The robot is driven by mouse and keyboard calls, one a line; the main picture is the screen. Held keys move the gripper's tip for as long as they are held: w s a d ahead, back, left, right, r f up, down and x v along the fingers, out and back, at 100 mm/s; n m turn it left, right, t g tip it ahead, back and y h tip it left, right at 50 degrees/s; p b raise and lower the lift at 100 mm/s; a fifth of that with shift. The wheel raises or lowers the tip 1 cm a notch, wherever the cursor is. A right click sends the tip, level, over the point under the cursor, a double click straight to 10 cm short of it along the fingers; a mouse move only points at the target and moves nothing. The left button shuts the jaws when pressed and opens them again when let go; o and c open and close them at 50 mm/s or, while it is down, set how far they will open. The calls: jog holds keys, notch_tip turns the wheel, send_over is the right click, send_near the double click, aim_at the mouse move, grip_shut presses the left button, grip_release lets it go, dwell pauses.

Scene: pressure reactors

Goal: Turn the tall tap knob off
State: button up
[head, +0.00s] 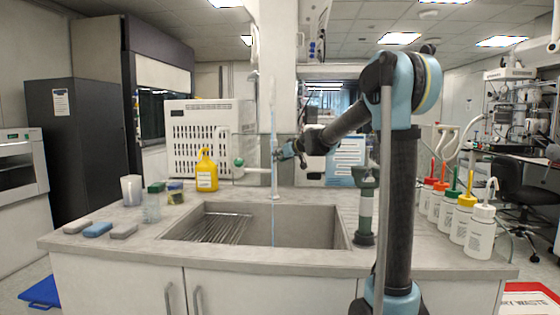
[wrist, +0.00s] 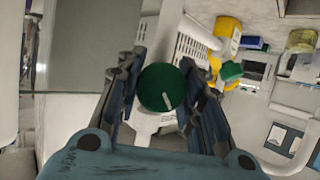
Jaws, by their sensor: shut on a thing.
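The tall tap (head: 274,120) is a slim pale column behind the sink. A thin blue stream (head: 273,225) runs down into the sink. My gripper (head: 279,153) is beside the tap's right side at mid height, and its fingers hide what they hold there. In the wrist view, the round green knob (wrist: 161,87) with a short white mark sits between the two fingers of my gripper (wrist: 160,90), which is shut on it. The white mark is slightly tilted.
A second green knob (head: 239,162) is left of the tap. The grey sink (head: 190,232) is set in the counter. A yellow bottle (head: 206,172) stands behind left; several wash bottles (head: 481,232) stand at the right. Sponges (head: 98,230) lie on the left counter.

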jog(key=shift+w+r+m, duration=0.1)
jog(key=shift+m, duration=0.2)
jog(key=shift+d+m+g+y, duration=0.1)
jog(key=shift+m+g+y, duration=0.6)
jog(key=shift+m+y, duration=0.9)
jog(key=shift+m+h, duration=0.3)
jog(key=shift+m, duration=0.1)
jog(key=o, duration=1.1)
jog(key=shift+s+d+r, duration=0.1)
jog(key=shift+s+d, duration=0.2)
jog(key=shift+s, duration=0.05)
jog(key=v, duration=1.1)
